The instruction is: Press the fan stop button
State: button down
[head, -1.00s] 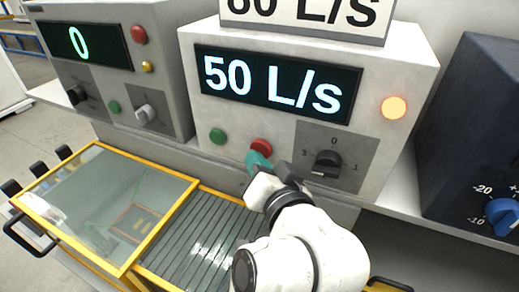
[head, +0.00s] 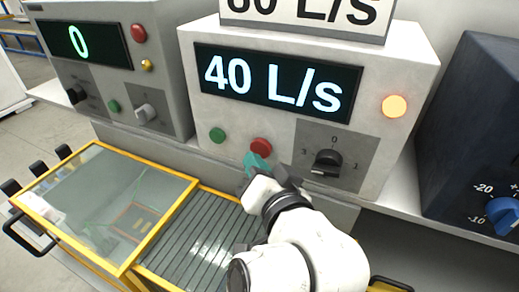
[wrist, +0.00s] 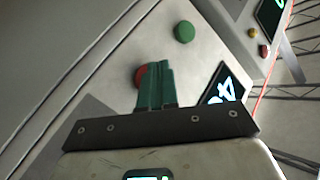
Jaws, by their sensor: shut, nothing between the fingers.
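The fan control box (head: 215,110) stands in the middle of the head view, with a display (head: 275,83) reading 40 L/s. A red button (head: 261,147) and a green button (head: 217,135) sit below the display. My gripper (head: 253,160) is shut and empty, its green fingertips just below and in front of the red button. In the wrist view the shut fingers (wrist: 154,75) overlap the red button (wrist: 139,76), hiding part of it; I cannot tell whether they touch. The green button (wrist: 184,32) is clear of the fingers.
A black rotary knob (head: 327,163) is right of the red button, and an orange lamp (head: 395,106) glows above right. Another grey box (head: 165,75) with its own buttons stands left. A dark blue box (head: 470,130) stands right. A yellow-framed glass cover (head: 110,200) lies below left.

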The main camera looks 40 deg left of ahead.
jog(key=shift+s, duration=0.25)
jog(key=shift+s+d+b, duration=0.2)
jog(key=shift+s, duration=0.6)
jog(key=shift+s+d+b, duration=0.2)
jog(key=shift+s+b, duration=0.05)
jog(key=shift+s, duration=0.5)
jog(key=shift+s+d+b, duration=0.2)
jog(key=shift+s, duration=0.6)
jog(key=shift+d, duration=0.1)
